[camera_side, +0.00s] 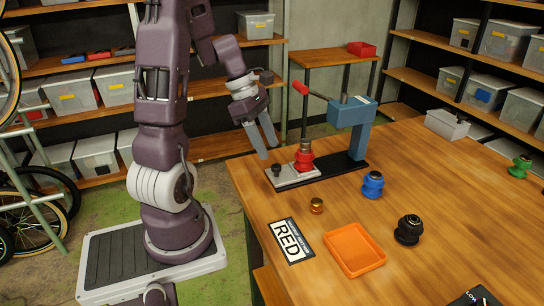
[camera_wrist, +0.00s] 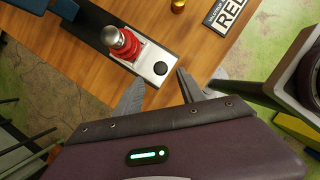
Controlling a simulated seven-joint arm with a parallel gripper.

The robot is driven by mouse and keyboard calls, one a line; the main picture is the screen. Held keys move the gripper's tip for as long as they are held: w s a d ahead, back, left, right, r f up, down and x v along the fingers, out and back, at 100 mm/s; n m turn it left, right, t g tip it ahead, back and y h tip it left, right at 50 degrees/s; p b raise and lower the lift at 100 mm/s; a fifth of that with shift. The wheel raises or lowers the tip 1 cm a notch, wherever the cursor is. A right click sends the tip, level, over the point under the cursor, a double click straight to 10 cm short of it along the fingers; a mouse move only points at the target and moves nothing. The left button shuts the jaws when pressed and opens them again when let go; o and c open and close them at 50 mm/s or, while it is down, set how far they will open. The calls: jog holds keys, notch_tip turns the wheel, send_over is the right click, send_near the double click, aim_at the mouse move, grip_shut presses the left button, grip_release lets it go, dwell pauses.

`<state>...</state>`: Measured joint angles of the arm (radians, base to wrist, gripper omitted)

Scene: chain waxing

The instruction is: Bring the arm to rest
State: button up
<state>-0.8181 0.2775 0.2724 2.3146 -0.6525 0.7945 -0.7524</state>
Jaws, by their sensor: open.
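My gripper (camera_side: 269,151) is open and empty, in the air by the table's left edge, just left of the press. In the wrist view my gripper (camera_wrist: 160,76) shows its two grey fingers apart, with nothing between them. The press has a blue head (camera_side: 352,113), a red-handled lever (camera_side: 300,88) and a grey base plate (camera_side: 292,180). A red hub-like part (camera_side: 304,160) with a metal top stands upright on that plate; it also shows in the wrist view (camera_wrist: 126,50). A black knob (camera_side: 276,170) sits at the plate's left end.
On the wooden table (camera_side: 440,190) are a small gold cylinder (camera_side: 316,206), a RED sign (camera_side: 291,240), an empty orange tray (camera_side: 354,249), a blue part (camera_side: 373,185), a black part (camera_side: 408,230) and a green part (camera_side: 520,167). Shelves with bins stand behind.

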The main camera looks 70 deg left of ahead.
jog(key=shift+v, duration=0.9)
jog(key=d+r+m, duration=0.5)
jog(key=d+m, duration=0.3)
jog(key=d, duration=0.1)
jog(key=s+d+r+m+t+y, duration=0.1)
jog(key=s+d+m, duration=0.3)
jog(key=m, duration=0.5)
jog(key=s+d+r+m+t+y, duration=0.1)
jog(key=s+d+r+m, duration=0.3)
jog(key=d+m, duration=0.5)
jog(key=shift+s+r+m+y, duration=0.15)
jog(key=shift+s+m+y, duration=0.35)
jog(key=shift+s+y, duration=0.1)
